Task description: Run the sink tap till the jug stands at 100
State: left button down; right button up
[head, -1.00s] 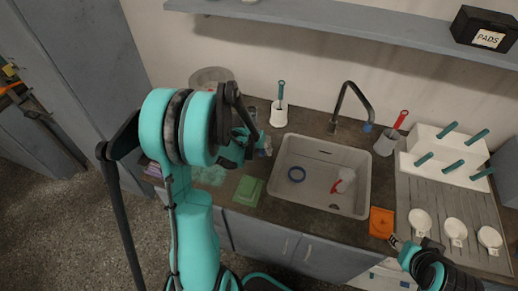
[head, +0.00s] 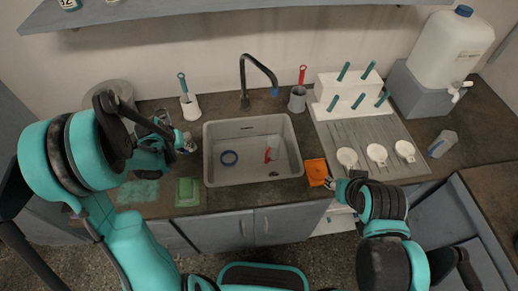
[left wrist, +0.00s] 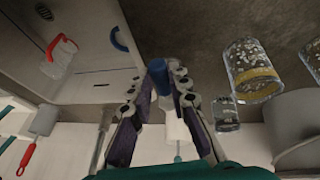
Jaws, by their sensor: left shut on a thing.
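The dark tap (head: 244,82) with a blue spout end rises behind the sink (head: 294,160). I see no water running from it. My left gripper (head: 186,143) is just left of the sink. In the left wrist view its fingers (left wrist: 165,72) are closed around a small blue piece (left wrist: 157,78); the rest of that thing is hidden. A clear vessel with a blue mark (head: 442,143), possibly the jug, stands at the right of the counter; no level can be read. My right gripper (head: 332,184) is beside an orange item (head: 316,172) at the front edge; its jaws are too small to judge.
A blue ring (head: 229,158) and a red-handled item (head: 268,154) lie in the sink. Brush holders (head: 190,110) (head: 297,100) stand behind it. Glass jars (left wrist: 250,75) stand near my left gripper. A white rack, white scoops (head: 377,153) and a large container (head: 440,50) are right.

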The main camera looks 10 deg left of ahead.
pick_arm(q)
jog(key=shift+w+d+n+y+b, duration=0.15)
jog(key=shift+d+n+y+b, duration=0.15)
jog(key=shift+d+n, duration=0.25)
jog(key=shift+w+d+n+y, duration=0.2)
jog(key=shift+d+n+y, duration=0.25)
jog(key=shift+n, duration=0.7)
dwell(4.2)
jog(key=shift+s+a+m+h+b, duration=0.15)
jog(key=shift+a+m+h+b, duration=0.2)
jog(key=shift+a+m+b, duration=0.25)
jog(key=shift+s+a+m+h, duration=0.1)
jog(key=shift+a+m+h, duration=0.2)
jog(key=shift+m, duration=0.35)
jog(key=shift+s+a+m+h, duration=0.1)
jog(key=shift+a+m+h, duration=0.15)
jog(key=shift+m, duration=0.4)
